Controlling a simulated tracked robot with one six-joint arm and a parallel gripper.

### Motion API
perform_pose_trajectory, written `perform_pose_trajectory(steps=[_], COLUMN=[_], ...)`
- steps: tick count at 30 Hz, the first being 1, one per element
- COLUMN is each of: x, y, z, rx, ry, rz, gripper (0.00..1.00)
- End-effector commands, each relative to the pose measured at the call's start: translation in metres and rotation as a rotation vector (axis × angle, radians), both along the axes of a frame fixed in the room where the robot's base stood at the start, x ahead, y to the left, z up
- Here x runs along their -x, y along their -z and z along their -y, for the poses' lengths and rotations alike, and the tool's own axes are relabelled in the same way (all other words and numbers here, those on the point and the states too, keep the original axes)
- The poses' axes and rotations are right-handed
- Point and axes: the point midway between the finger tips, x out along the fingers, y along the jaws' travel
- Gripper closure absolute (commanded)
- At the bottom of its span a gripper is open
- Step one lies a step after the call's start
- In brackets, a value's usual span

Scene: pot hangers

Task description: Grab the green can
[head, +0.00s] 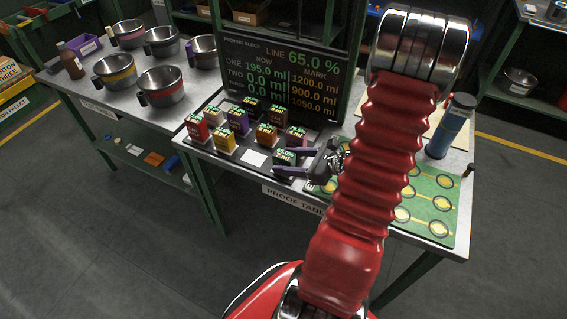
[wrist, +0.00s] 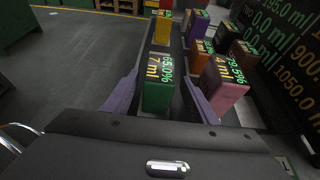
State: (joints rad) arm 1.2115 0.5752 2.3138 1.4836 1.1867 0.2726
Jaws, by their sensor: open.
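The green can is a green block with a display label on top (head: 284,159). It stands upright at the front right of the dark block rack. In the wrist view the green can (wrist: 157,97) is in the middle, between my two purple fingers. My gripper (head: 276,158) is open around it, with one finger on each side. It also shows in the wrist view (wrist: 163,84), where a gap shows on the left of the can; on the right the gap is narrow. I cannot tell whether the right finger touches it.
A pink block (wrist: 225,90) stands close beside my right finger. Several other coloured blocks, including a yellow one (head: 225,140), stand behind. A dark display board (head: 285,65) rises behind the rack. A blue bottle (head: 452,127) and a green mat (head: 436,190) are on the right.

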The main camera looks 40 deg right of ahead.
Motion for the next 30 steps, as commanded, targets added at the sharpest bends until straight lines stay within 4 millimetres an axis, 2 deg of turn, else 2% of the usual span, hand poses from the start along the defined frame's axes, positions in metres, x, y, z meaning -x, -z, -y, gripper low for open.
perform_pose_trajectory(steps=[7, 18, 30], x=[-0.007, -0.041, -0.043], y=[0.004, 0.02, 0.021], z=[-0.004, -0.018, -0.019], rx=[-0.002, -0.001, -0.001], ry=[-0.001, -0.001, 0.001], rz=[-0.001, 0.0, 0.0], gripper=[0.47, 0.47, 0.47])
